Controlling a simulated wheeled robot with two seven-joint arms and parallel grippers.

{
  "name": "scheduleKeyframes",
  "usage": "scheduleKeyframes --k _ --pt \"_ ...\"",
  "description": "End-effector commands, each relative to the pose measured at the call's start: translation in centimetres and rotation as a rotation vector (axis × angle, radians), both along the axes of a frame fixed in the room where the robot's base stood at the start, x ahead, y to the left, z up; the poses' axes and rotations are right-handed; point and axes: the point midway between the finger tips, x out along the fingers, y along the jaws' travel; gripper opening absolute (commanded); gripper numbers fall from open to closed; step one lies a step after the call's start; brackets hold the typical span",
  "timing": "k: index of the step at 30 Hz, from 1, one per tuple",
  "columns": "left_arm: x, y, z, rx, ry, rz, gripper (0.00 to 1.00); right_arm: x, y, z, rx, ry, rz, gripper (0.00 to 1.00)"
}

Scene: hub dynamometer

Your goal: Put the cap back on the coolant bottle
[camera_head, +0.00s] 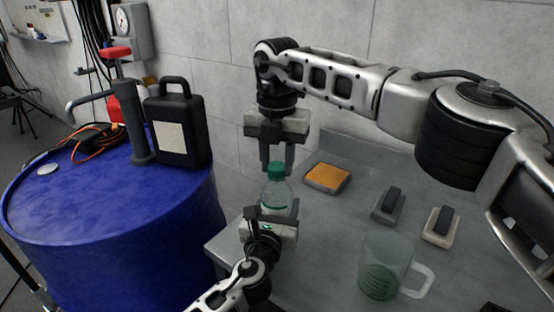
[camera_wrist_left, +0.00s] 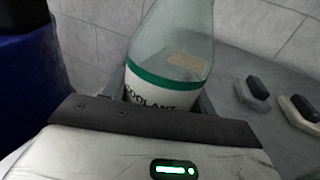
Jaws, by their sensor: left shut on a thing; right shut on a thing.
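The coolant bottle (camera_head: 277,194) is clear with a green band and a white label, and it stands upright near the front left edge of the grey bench. My left gripper (camera_head: 270,216) is shut on its lower body; the bottle (camera_wrist_left: 172,75) also fills the middle of the left wrist view, where its top is out of frame. The green cap (camera_head: 276,171) is at the bottle's mouth, between the fingers of my right gripper (camera_head: 277,165), which comes down from above and is shut on it. I cannot tell whether the cap is threaded on or only resting there.
A translucent mug (camera_head: 382,268), an orange-topped pad (camera_head: 327,178) and two dark-handled blocks (camera_head: 389,204) (camera_head: 439,226) are on the bench (camera_head: 335,220). To the left stands a blue drum (camera_head: 110,220) bearing a black jug (camera_head: 178,130) and a red-handled pump (camera_head: 135,110).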

Motion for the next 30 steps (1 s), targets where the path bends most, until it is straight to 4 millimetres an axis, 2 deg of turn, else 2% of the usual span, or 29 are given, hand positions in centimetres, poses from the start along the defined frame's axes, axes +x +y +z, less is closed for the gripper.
scheduleKeyframes --k 3,4,6,14,17,25,30 --pt "0.0 0.1 -0.1 0.0 0.002 0.001 0.0 0.0 0.0 0.0 0.0 0.001 0.006 0.05" --pt "0.0 0.1 -0.1 0.0 0.002 0.001 0.0 0.0 0.0 0.0 0.0 0.001 0.006 0.4" --pt "0.0 0.1 -0.1 0.0 0.002 0.001 0.0 0.0 0.0 0.0 0.0 0.001 0.007 0.57" --pt "0.0 0.1 -0.1 0.0 0.002 0.001 0.0 0.0 0.0 0.1 0.0 0.0 0.008 0.57" --pt "0.0 0.1 -0.1 0.0 0.002 0.001 0.0 0.0 0.0 0.7 0.0 -0.002 0.008 0.57" --pt "0.0 0.1 -0.1 0.0 0.002 0.001 0.0 0.0 0.1 5.0 0.001 -0.003 0.007 0.57" --pt "0.0 0.1 -0.1 0.001 0.002 0.001 0.0 0.0 0.0 7.0 -0.001 -0.002 0.007 0.57"
